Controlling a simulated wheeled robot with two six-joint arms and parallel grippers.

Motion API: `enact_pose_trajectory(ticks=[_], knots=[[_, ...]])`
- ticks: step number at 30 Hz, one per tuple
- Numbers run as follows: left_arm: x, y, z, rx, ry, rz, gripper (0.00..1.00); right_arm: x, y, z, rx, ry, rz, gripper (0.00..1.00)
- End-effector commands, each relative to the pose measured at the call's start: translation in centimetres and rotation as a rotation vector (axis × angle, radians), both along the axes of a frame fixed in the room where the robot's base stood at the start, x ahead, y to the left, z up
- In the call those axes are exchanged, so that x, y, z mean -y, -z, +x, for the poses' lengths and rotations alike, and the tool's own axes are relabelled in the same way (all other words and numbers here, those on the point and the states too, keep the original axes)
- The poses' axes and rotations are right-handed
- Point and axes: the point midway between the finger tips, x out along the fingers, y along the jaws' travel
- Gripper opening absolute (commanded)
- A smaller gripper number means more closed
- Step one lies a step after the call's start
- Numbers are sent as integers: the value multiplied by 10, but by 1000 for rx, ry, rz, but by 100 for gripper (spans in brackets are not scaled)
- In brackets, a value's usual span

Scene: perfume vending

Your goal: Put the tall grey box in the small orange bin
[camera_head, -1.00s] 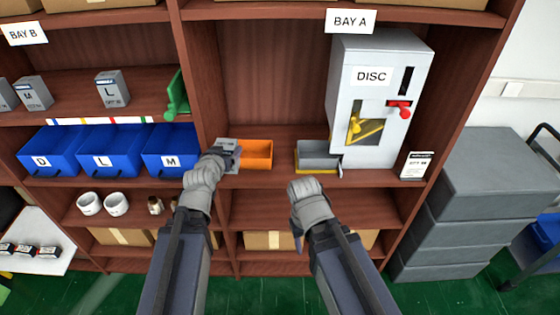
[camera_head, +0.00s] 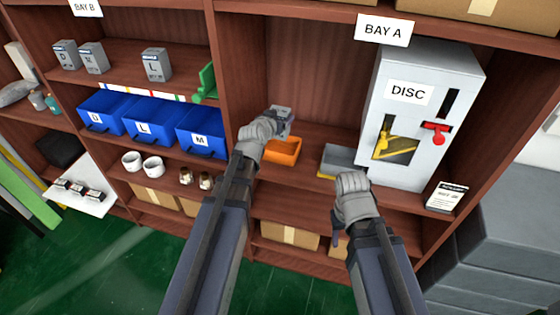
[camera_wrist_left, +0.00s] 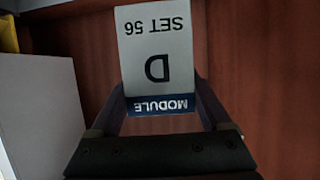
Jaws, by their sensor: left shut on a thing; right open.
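The small orange bin (camera_head: 283,151) stands on the middle shelf of Bay A. My left gripper (camera_head: 275,127) is shut on a grey box (camera_head: 284,113), held above the bin's back edge in the head view. In the left wrist view the box (camera_wrist_left: 155,50) shows a white face with "D", "SET 56" and a blue "MODULE" band, upside down, between the fingers. The bin does not show clearly there. My right gripper (camera_head: 337,228) is open, low in front of the shelf, with its fingers partly hidden by the hand.
A grey tray (camera_head: 343,160) and the white DISC machine (camera_head: 418,115) with a red knob stand right of the bin. A small white card box (camera_head: 447,197) is at the shelf's right end. Blue bins (camera_head: 150,125) and other grey boxes (camera_head: 155,64) are in Bay B.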

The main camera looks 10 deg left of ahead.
Motion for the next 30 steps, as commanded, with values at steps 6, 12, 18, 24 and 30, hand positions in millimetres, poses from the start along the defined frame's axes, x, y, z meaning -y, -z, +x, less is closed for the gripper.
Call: enact_pose_trajectory(ticks=[6, 12, 18, 24, 30], knots=[[-12, 41, 49, 1, 2, -2, 11, 0, 41, 0, 0, 1, 0, 50], [-15, 44, 57, 1, 4, -2, 11, 0, 44, 0, 0, 1, 0, 50], [-15, 53, 56, 1, 4, -2, 11, 0, 53, 0, 0, 1, 0, 50], [-15, 82, 56, 1, 3, -1, 11, 0, 82, 0, 0, 1, 0, 50], [-14, 107, 56, 1, 3, -1, 11, 0, 107, 0, 0, 1, 0, 50]])
